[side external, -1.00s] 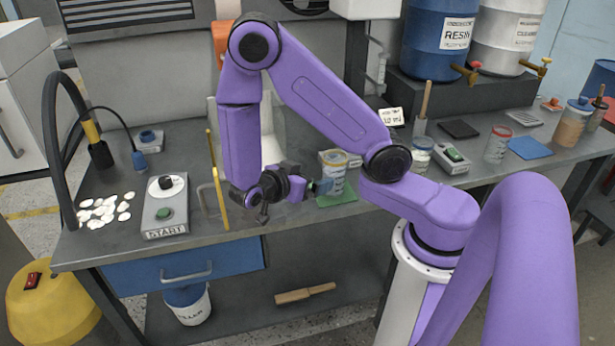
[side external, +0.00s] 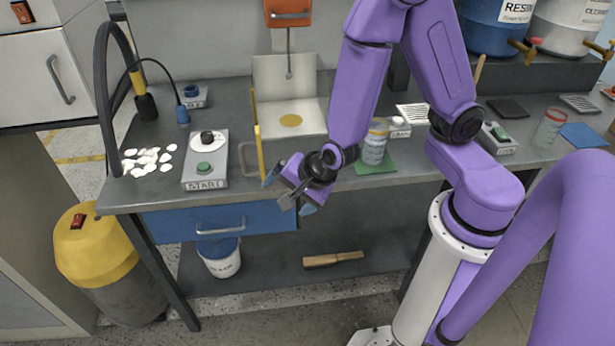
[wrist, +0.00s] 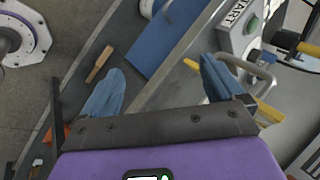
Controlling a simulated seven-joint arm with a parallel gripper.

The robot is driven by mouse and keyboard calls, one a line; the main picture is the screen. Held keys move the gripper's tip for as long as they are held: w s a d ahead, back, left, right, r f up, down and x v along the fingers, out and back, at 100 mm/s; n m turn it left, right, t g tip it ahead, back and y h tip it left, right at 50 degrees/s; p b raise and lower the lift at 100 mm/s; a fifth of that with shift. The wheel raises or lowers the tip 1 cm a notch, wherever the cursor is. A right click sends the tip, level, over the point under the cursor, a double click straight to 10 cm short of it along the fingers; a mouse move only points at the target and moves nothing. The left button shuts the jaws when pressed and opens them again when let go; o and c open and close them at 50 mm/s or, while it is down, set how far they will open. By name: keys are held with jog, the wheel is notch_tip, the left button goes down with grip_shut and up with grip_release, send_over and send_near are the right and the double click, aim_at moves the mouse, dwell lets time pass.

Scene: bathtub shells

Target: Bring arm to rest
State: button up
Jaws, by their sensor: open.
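My purple arm is bent over the right part of the workbench (side external: 330,186). My gripper (side external: 288,192) hangs by the bench's front edge, beside the yellow-edged panel (side external: 259,140). Its two blue fingertips are spread and nothing is between them. They also show apart in the wrist view (wrist: 160,70), with the blue drawer (wrist: 163,40) and bench edge beyond. A jar (side external: 374,146) stands on a green mat (side external: 375,168) just right of my wrist, partly covered by the arm.
The START box (side external: 206,165) and white shells (side external: 146,161) lie to the left on the bench. A pale open booth (side external: 290,113) with a yellow disc stands behind my gripper. A wooden-handled brush (side external: 333,260) and a bucket (side external: 219,258) are below. Open room lies in front of the bench.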

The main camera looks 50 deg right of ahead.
jog(key=s+a+r+n+g+y, duration=0.2)
jog(key=s+a+r+n+g, duration=0.15)
jog(key=s+n, duration=0.35)
jog(key=s+a+r+n+g+y, duration=0.25)
jog(key=s+r+n, duration=0.3)
jog(key=n, duration=0.35)
jog(key=s+d+r+n+h, duration=0.2)
jog(key=d+n, duration=0.4)
jog(key=s+d+r+n+h, duration=0.2)
jog(key=s+d+n, duration=0.1)
jog(key=d+n, duration=0.3)
jog(key=shift+s+r+g, duration=0.15)
jog(key=shift+r+g, duration=0.1)
jog(key=shift+g, duration=0.05)
